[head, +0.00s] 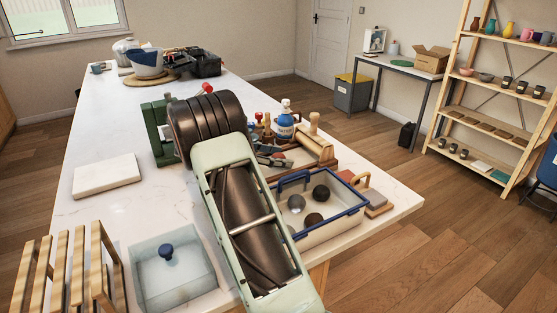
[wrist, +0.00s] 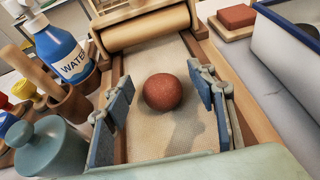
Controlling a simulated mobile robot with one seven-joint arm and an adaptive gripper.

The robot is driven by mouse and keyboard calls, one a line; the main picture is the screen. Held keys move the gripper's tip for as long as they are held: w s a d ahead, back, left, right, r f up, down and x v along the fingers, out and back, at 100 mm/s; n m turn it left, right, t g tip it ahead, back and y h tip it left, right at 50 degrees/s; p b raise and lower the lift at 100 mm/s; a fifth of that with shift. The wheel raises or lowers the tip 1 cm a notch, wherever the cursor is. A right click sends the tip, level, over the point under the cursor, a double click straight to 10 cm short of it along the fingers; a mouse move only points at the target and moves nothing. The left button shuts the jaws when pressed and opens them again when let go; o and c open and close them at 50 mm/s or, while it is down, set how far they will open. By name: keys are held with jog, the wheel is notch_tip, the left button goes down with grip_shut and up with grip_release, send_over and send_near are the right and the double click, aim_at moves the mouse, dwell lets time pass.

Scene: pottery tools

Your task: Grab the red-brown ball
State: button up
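The red-brown ball (wrist: 162,92) lies on the pale cloth-covered bed (wrist: 165,145) of a wooden roller board in the wrist view. My gripper (wrist: 163,95) is open, with one blue-padded finger on the left of the ball and one on the right. A gap shows between the ball and each finger. The ball is not seen in the head view, where my arm covers part of the board.
The wooden roller (wrist: 147,28) lies across the bed beyond the ball. A blue water bottle (wrist: 62,50) and a teal lidded jar (wrist: 42,150) stand left. A blue-rimmed bin (head: 335,232) with dark and grey balls is right of my arm. A marble slab (head: 107,174) lies left.

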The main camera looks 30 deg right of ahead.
jog(key=c, duration=1.2)
